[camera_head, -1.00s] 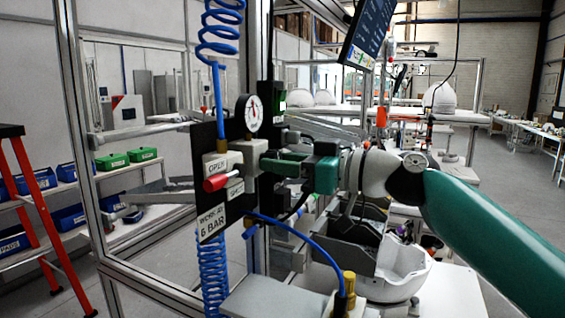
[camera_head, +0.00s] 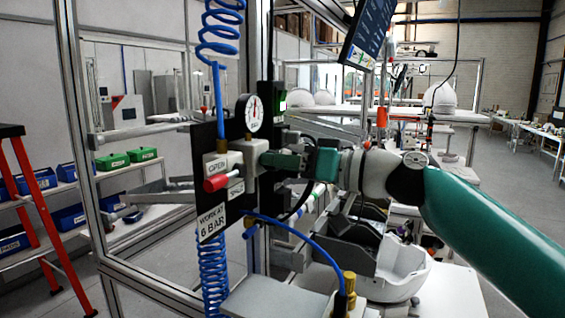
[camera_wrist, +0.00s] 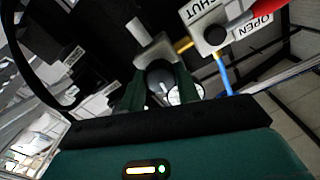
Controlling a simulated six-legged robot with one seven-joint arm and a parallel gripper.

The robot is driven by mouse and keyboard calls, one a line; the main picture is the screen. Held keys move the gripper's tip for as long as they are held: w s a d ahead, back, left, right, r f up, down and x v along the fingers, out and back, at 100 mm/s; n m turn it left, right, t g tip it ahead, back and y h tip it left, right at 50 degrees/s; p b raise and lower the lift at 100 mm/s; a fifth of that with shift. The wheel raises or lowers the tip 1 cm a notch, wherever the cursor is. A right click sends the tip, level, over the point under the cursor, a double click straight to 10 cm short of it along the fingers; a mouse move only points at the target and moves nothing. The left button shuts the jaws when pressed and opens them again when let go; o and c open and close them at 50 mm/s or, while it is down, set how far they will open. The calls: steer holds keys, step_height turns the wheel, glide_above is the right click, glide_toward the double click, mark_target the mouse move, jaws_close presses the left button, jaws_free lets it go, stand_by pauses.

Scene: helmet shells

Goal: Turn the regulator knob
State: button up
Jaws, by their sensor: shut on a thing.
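The grey regulator body (camera_head: 250,153) is mounted on a dark panel below a round white pressure gauge (camera_head: 254,113). My gripper (camera_head: 270,161) reaches it from the right in the head view and is shut on the regulator knob. The fingers mostly hide the knob in that view. In the wrist view, the dark rounded knob (camera_wrist: 160,76) sits between the two green fingers of my gripper (camera_wrist: 160,85). The gauge needle points roughly upward, but its exact reading is too small to tell.
A red valve handle (camera_head: 216,183) with OPEN and SHUT labels is just left of the regulator. A WORK AT 6 BAR sign (camera_head: 212,220) is below it. Blue air hoses (camera_head: 213,275) hang close by. A metal frame post (camera_head: 90,150) stands at left.

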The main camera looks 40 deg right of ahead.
steer(key=shift+m, duration=4.9)
steer(key=o, duration=1)
steer(key=shift+s, duration=0.1)
steer(key=v, duration=1.3)
steer(key=shift+s, duration=0.35)
